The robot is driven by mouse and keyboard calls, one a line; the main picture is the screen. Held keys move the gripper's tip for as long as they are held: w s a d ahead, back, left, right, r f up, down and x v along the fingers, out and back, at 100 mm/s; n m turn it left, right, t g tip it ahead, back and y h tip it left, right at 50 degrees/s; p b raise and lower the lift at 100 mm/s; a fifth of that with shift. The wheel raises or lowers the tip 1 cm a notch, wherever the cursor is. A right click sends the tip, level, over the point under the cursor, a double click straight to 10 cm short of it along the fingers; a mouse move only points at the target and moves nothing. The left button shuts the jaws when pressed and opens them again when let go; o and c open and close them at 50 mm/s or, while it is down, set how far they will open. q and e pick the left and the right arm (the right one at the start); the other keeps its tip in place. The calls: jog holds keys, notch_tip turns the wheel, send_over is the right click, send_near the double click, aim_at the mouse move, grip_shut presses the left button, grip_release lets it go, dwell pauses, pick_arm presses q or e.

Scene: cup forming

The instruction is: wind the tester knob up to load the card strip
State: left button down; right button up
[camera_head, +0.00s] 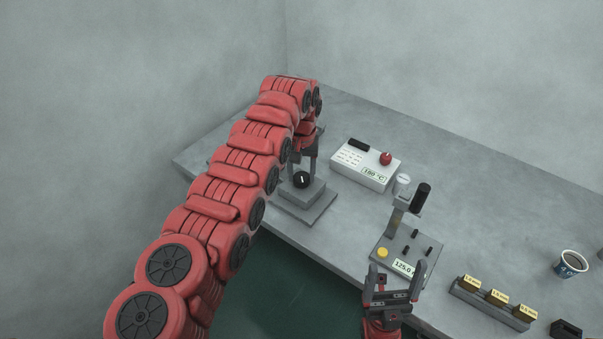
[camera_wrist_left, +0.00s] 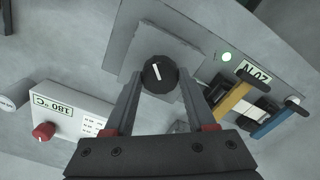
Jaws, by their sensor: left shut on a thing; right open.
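The round black knob (camera_head: 302,180) with a white mark stands on a grey stepped block (camera_head: 305,208) at the left of the table. My left gripper (camera_wrist_left: 158,80) is shut on the knob (camera_wrist_left: 157,73), with one finger on each side of it. In the head view my left arm partly covers the block and what lies behind it. I cannot make out the card strip. My right gripper (camera_head: 394,277) is open and empty, in front of the device with the 125.0 display (camera_head: 405,267).
A white box with a red knob (camera_head: 375,178) reads 180 °C. A grey stand with a black handle (camera_head: 421,197), gold blocks on a rail (camera_head: 497,296) and a mug (camera_head: 570,265) are to the right. The left wrist view shows yellow (camera_wrist_left: 232,103) and blue (camera_wrist_left: 275,123) levers.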

aim_at(302, 176)
pick_arm(q)
jog(key=shift+c, duration=1.1)
grip_release()
jog(key=shift+r, duration=0.1)
notch_tip(302, 176, up, 6)
jog(key=shift+d+f+b, duration=0.1)
jog(key=shift+d+b, duration=0.05)
jog(key=shift+b, duration=0.2)
notch_tip(302, 176, up, 11)
jog(key=p, duration=1.1)
jog(key=shift+r, duration=0.2)
